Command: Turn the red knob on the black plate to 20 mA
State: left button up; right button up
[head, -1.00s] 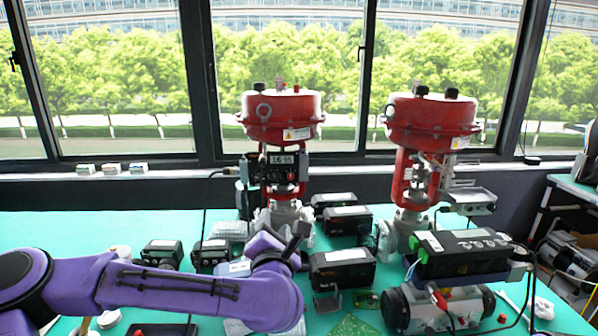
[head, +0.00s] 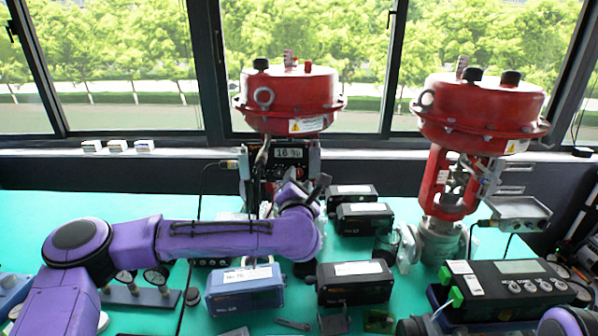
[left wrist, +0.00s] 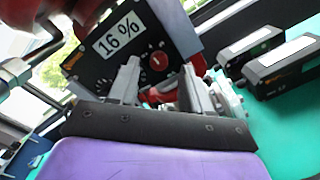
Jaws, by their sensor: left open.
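The display also shows on the middle-left valve in the head view (head: 290,153). The red knob (left wrist: 158,62) with a pale mark sits right of the display. My left gripper (left wrist: 160,76) is open, its two grey fingers pointing at the plate on either side of the knob; I cannot tell if they touch it. My right gripper is not in view.
The red valve actuator (head: 290,98) stands above the plate, with a second red actuator (head: 480,110) to the right. A blue box (head: 246,288) and black boxes (head: 355,281) crowd the green table (head: 120,203). Windows are behind.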

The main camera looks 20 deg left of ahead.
aim_at(299, 173)
pick_arm(q)
jog(key=shift+x, duration=0.8)
jog(key=shift+w+a, duration=0.2)
jog(key=shift+w, duration=0.15)
jog(key=shift+r, duration=0.1)
grip_shut()
